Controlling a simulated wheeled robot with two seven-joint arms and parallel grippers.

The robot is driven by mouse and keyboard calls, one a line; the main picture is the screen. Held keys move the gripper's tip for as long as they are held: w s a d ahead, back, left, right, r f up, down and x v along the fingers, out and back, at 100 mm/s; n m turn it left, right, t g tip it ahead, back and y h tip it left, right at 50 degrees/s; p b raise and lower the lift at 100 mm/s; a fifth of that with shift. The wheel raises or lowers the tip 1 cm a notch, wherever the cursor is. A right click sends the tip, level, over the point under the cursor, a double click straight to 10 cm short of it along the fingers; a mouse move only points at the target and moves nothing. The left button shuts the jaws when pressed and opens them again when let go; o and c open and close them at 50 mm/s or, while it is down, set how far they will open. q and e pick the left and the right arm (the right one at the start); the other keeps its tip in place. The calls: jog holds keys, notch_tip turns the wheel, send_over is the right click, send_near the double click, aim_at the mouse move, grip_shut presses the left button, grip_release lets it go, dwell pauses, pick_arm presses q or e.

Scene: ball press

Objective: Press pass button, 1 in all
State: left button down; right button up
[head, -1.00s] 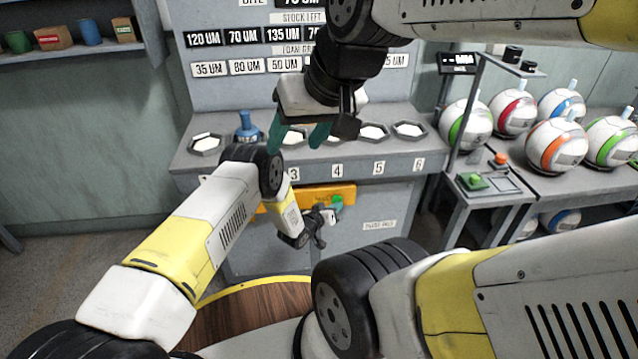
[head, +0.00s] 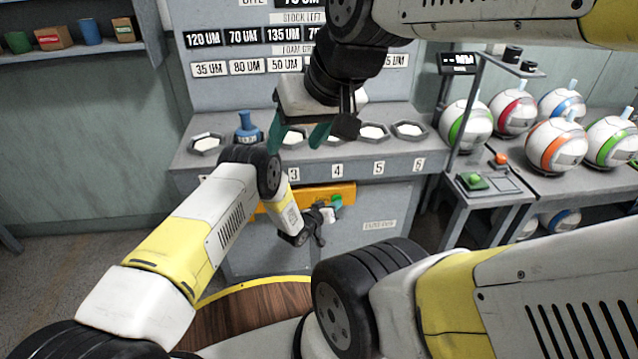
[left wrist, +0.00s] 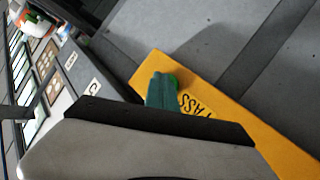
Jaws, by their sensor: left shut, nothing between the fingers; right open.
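The pass button is a green button (left wrist: 172,80) on a yellow panel (left wrist: 240,118) lettered PASS. In the head view the yellow panel (head: 347,190) sits on the front of the grey bench, with the green button (head: 338,199) at its right end. My left gripper (head: 334,204) is shut and empty, its fingertips at the button. In the left wrist view its teal fingers (left wrist: 160,88) cover part of the button. I cannot tell whether they touch it or whether it is pushed in. My right gripper (head: 302,135) is open and empty above the bench top, away from the button.
Several white-filled trays (head: 408,130) and a blue bottle (head: 247,128) stand on the bench top. My own arms fill much of the foreground.

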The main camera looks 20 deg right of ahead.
dwell(0.4)
pick_arm(q)
jog(key=shift+s+a, duration=0.2)
jog(key=shift+s, duration=0.65)
jog(key=shift+s+a, duration=0.2)
jog(key=shift+s, duration=0.6)
jog(key=shift+s+a, duration=0.15)
jog(key=shift+s, duration=0.65)
jog(key=shift+s+a, duration=0.2)
jog(key=shift+s, duration=0.6)
